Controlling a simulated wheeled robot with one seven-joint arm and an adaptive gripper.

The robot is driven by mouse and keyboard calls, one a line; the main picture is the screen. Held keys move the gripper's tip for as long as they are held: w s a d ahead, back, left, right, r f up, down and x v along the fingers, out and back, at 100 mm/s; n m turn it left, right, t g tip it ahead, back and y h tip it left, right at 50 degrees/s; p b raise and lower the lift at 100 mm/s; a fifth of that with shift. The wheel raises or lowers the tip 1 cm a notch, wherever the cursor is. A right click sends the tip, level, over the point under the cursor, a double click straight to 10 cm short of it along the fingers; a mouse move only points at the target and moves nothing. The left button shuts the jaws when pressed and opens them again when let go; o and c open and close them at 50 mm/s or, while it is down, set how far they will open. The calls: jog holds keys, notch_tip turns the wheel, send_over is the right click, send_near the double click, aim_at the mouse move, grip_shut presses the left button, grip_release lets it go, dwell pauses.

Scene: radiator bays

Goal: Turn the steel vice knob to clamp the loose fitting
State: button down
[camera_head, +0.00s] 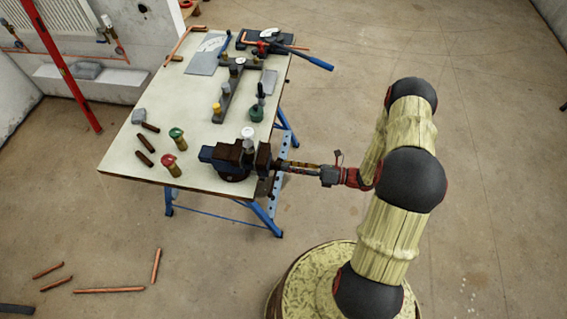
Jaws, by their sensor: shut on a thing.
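The dark vice (222,155) stands at the near right corner of the workbench (125,155). A pale, round-topped fitting (248,134) stands upright at its jaws; I cannot tell how tightly it is held. My gripper (281,165) reaches in from the right, level with the right end of the vice. It is shut on the steel vice knob there, and the fingers hide most of the knob.
Red (170,163) and green (177,136) handled valves stand left of the vice. A valve manifold (230,92), a blue-handled tool (312,60) and small bars share the bench. Copper pipes (110,290) lie on the floor.

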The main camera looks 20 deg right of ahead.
jog(key=m+p, duration=0.1)
jog(key=m, duration=0.4)
jog(key=shift+f+p, duration=0.15)
jog(key=shift+p, duration=0.15)
jog(key=c, duration=2)
grip_release()
jog(key=shift+o, duration=1.4)
jog(key=shift+d, duration=0.2)
jog(key=shift+a, duration=0.1)
